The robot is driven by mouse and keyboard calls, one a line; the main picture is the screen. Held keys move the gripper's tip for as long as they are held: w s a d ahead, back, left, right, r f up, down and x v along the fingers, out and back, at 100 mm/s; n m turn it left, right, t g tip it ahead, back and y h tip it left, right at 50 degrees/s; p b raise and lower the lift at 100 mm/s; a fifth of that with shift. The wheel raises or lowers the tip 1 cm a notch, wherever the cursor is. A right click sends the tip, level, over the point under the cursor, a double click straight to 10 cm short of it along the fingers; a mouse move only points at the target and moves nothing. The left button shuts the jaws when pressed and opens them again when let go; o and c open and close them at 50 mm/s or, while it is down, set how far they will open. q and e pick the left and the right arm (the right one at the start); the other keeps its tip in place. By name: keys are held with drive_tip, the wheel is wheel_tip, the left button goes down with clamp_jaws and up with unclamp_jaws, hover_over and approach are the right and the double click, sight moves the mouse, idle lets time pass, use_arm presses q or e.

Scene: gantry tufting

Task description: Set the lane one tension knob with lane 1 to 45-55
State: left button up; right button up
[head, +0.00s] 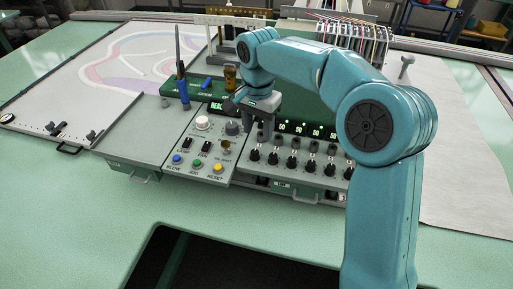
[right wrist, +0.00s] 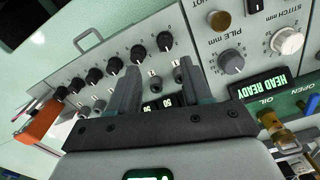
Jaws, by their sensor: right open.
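My right gripper (head: 262,138) is over the left end of the lane panel (head: 310,178), and its fingers hide part of the leftmost column. In the right wrist view the gripper (right wrist: 158,60) is open, with a finger on either side of a small metal knob (right wrist: 154,83); I cannot tell whether they touch it. The leftmost black lane knob (head: 254,155) shows below the fingers; in the upside-down wrist view the end black knob (right wrist: 165,40) lies beyond the fingertips. Green lane displays (head: 299,129) read 50 where legible; lane one's reading is unclear. My left gripper is not in view.
Left of the lanes stand the stitch knob (head: 202,123), the pile knob (head: 233,128) and blue, green and yellow buttons (head: 197,163). Thread cones and a rack (head: 345,37) are at the back.

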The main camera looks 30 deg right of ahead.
sight(255, 151)
drive_tip(key=f, duration=0.4)
drive_tip(key=w+a+f, duration=0.1)
drive_tip(key=f, duration=0.1)
drive_tip(key=shift+s+d+f+p, duration=0.15)
drive_tip(key=shift+s+f, duration=0.05)
drive_tip(key=shift+f, duration=0.25)
drive_tip(key=shift+s+d+f+p, duration=0.15)
drive_tip(key=shift+f, duration=0.5)
drive_tip(key=shift+w+a+f, duration=0.2)
drive_tip(key=shift+w, duration=0.2)
drive_tip(key=shift+s+d+r, duration=0.1)
drive_tip(key=shift+s+d, duration=0.1)
drive_tip(key=shift+s, duration=0.1)
drive_tip(key=c, duration=0.8)
drive_tip(key=shift+w+a, duration=0.1)
clamp_jaws()
